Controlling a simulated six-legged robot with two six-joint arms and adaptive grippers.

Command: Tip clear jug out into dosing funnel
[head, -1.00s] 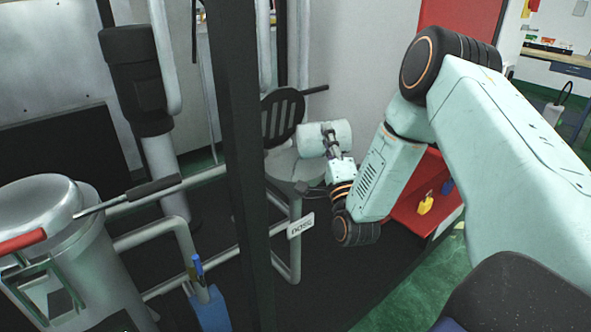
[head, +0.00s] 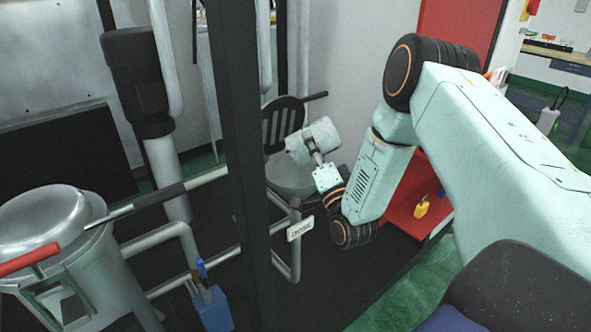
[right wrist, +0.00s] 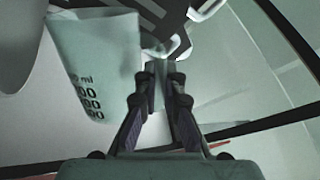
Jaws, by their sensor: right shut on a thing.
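The clear jug (head: 313,138) looks pale and frosted in the head view. It is tipped over, its left end lower, above the dosing funnel (head: 289,183), a grey bowl with a black slotted lid (head: 284,122) standing open behind it. The DOSE label (head: 300,228) is in front of the funnel. My right gripper (head: 317,157) is shut on the jug, on its near side. In the right wrist view the jug (right wrist: 92,55) is left of the fingers (right wrist: 162,80), with black volume marks. I cannot see its contents or any stream. My left gripper is not in view.
A dark upright post (head: 247,180) stands left of the funnel. A metal vessel (head: 75,240) with a red-ended lever (head: 30,260) is at the lower left. A grey pipe frame (head: 293,262) runs below the funnel. A red cabinet with yellow padlock (head: 421,208) is behind my right arm.

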